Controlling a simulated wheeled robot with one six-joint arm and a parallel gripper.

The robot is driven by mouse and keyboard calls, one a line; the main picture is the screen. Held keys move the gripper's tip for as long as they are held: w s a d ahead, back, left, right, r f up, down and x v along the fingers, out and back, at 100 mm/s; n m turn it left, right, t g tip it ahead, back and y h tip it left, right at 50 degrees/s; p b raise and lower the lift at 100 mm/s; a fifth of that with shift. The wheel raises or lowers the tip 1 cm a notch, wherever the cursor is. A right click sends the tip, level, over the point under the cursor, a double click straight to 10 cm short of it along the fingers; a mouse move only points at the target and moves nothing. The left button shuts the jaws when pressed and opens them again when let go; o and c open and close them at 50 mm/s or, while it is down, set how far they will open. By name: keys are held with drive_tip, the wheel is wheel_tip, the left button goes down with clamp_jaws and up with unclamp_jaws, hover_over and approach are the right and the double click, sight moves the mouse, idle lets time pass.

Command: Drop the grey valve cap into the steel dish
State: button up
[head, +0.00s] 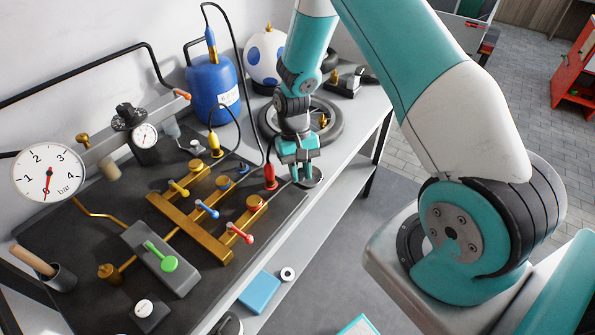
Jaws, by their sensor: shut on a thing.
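My gripper (301,173) is at the right end of the bench, pointing down, right above a small round grey dish (314,182), which I take to be the steel dish. The fingers partly cover the dish. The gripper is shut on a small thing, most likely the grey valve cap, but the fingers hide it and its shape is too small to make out. Whether it touches the dish cannot be told from this view.
A red-tipped connector (270,177) stands just left of the gripper. A brass manifold (190,222) with coloured levers lies further left. Behind are a wheel-like black ring (335,125), a blue gas cylinder (214,92) and a spotted white ball (262,55). The bench edge is close on the right.

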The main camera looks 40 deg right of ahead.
drive_tip(key=w+d+r+m+t+y+b, duration=0.1)
drive_tip(key=w+d+r+m+t, duration=0.15)
drive_tip(key=m, duration=0.75)
drive_tip(key=w+d+r+m+t+y, duration=0.1)
drive_tip(key=d+r+m+t+y, duration=0.2)
drive_tip(key=m, duration=0.7)
drive_tip(key=shift+t+h, duration=0.45)
drive_tip(key=shift+h, duration=0.15)
drive_tip(key=f+b, duration=0.2)
drive_tip(key=b, duration=0.1)
drive_tip(key=d+f+b, duration=0.1)
drive_tip(key=f+b, duration=0.2)
drive_tip(key=shift+f, duration=0.15)
drive_tip(key=o, duration=1)
drive_tip(key=shift+c, duration=0.2)
drive_tip(key=shift+d, duration=0.1)
